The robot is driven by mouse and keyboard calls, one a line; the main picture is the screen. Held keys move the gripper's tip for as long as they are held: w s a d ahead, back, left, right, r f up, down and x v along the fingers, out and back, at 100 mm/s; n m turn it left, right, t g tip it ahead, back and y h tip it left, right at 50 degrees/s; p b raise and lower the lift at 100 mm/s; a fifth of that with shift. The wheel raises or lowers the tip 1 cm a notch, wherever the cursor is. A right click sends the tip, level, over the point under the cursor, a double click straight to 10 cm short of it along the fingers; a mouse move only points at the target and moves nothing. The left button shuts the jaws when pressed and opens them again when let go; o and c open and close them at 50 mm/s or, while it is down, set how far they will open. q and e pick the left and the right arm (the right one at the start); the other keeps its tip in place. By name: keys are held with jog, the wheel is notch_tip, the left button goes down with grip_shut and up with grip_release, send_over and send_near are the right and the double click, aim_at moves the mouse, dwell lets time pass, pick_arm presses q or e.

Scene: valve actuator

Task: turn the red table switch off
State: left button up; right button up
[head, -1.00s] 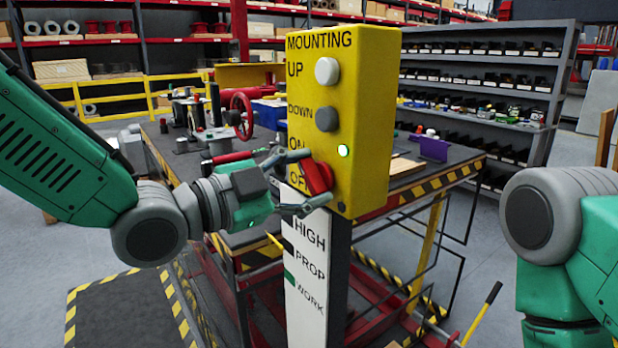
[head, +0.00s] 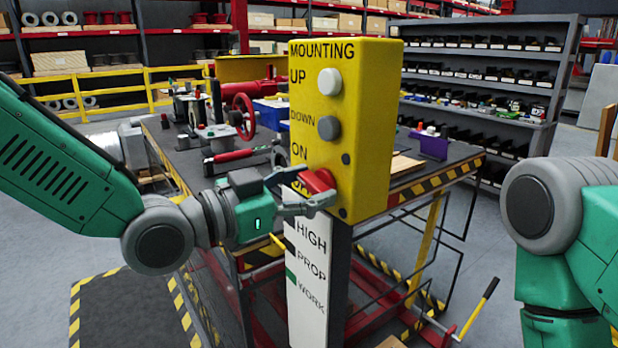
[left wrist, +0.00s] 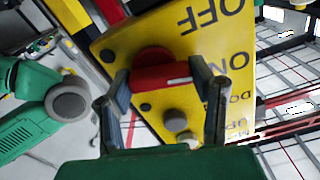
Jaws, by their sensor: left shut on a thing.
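The red switch (head: 318,181) is a knob low on the front of the yellow control box (head: 368,120), beside the ON and OFF labels. The lamp spot (head: 346,159) beside it is dark. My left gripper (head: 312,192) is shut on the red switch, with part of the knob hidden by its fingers. In the left wrist view the red switch (left wrist: 160,72) lies between the two fingers, and its white mark points right in that picture. My right gripper is out of view; only part of my right arm shows.
The box carries a white button (head: 329,81) and a grey button (head: 328,128) above the switch. It stands on a white-faced post (head: 311,280). Behind it is a workbench (head: 420,175) with a striped edge. Shelves (head: 490,80) stand further back.

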pick_arm(q)
jog(key=n+p, duration=0.1)
jog(key=n, duration=0.4)
jog(key=shift+w+f+n+p, duration=0.1)
jog(key=shift+n+p, duration=0.2)
jog(key=shift+p, duration=0.05)
jog(key=n+p, duration=0.1)
jog(key=n, duration=0.4)
jog(key=shift+a+f, duration=0.1)
jog(key=shift+n, duration=0.3)
jog(key=o, duration=1.2)
jog(key=shift+w, duration=0.1)
jog(key=shift+c, duration=0.2)
